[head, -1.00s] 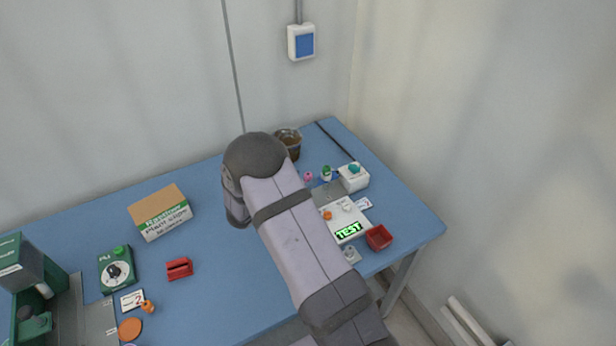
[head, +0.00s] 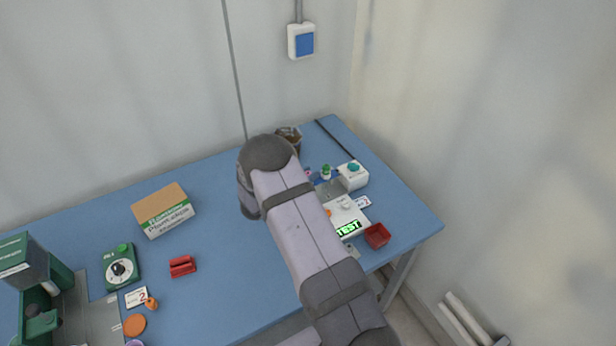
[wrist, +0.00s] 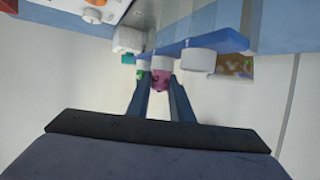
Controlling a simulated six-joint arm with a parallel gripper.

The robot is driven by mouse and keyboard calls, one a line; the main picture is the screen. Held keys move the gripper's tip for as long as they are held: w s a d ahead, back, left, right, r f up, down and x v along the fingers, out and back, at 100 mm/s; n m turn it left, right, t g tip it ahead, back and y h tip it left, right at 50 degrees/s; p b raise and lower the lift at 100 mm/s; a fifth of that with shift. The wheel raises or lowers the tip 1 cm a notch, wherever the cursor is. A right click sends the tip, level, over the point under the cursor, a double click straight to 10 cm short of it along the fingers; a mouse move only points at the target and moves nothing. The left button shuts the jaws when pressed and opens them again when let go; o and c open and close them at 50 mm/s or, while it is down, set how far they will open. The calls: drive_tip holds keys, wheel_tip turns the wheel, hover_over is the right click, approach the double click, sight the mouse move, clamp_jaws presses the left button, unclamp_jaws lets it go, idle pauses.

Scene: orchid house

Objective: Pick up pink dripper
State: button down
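The pink dripper (wrist: 160,80) shows in the wrist view with a white part above it, between the tips of my gripper's two fingers (wrist: 160,84). The fingers are apart, one on each side of it. I cannot tell whether they touch it. In the head view only a pink sliver of the dripper (head: 308,172) shows past my arm, which hides the rest and the gripper itself.
A green-capped bottle (head: 326,172) stands close beside the dripper, with a white box (head: 353,176) to its right. A brown pot (head: 290,138) is behind. A red tray (head: 377,236) and a TEST device (head: 348,228) lie nearer.

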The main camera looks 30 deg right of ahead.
drive_tip(key=shift+r, duration=0.15)
drive_tip(key=shift+r+b, duration=1.3)
drive_tip(key=shift+r, duration=3.6)
